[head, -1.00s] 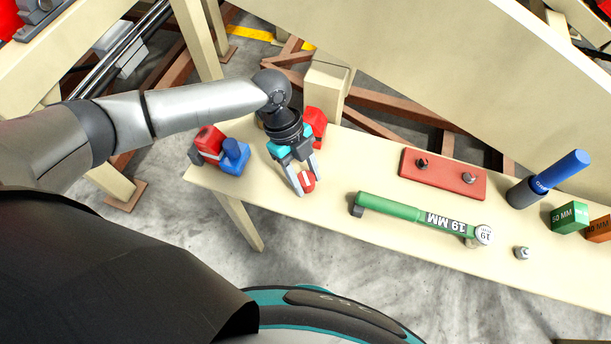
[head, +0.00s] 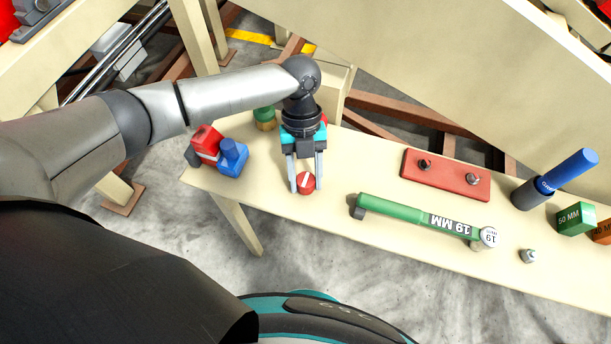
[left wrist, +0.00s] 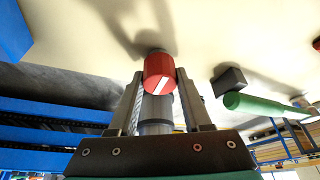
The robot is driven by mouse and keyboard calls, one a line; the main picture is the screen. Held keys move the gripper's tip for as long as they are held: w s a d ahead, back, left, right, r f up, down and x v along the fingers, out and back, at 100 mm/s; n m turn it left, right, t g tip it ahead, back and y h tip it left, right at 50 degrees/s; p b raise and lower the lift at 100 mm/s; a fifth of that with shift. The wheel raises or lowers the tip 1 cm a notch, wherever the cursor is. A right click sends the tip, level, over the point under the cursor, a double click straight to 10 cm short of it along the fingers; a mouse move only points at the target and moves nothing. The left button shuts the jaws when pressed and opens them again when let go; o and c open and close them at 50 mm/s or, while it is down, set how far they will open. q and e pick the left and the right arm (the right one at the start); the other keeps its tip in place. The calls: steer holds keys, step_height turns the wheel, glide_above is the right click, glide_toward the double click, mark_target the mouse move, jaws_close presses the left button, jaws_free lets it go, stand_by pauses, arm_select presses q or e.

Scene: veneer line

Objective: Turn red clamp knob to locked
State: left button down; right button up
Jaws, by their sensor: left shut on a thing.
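The red clamp knob (head: 306,180) stands near the front edge of the cream bench and has a white line on its face. My left gripper (head: 305,189) is shut on it, one finger on each side. In the left wrist view the red knob (left wrist: 159,69) sits between the two fingertips (left wrist: 160,80), and its white line slants across its lower face. I cannot read a locked mark on or around the knob. My right gripper is not in view.
A red and blue device (head: 232,158) and a green-topped cylinder (head: 265,117) stand left of the gripper. A green 19 MM wrench (head: 400,211), a red plate with two studs (head: 440,183) and a blue-handled tool (head: 566,171) are to the right.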

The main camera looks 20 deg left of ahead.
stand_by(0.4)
arm_select(q)
steer(key=shift+c, duration=1.7)
jaws_free()
steer(key=p+v, duration=0.2)
steer(key=v, duration=1.3)
steer(key=shift+r, duration=0.15)
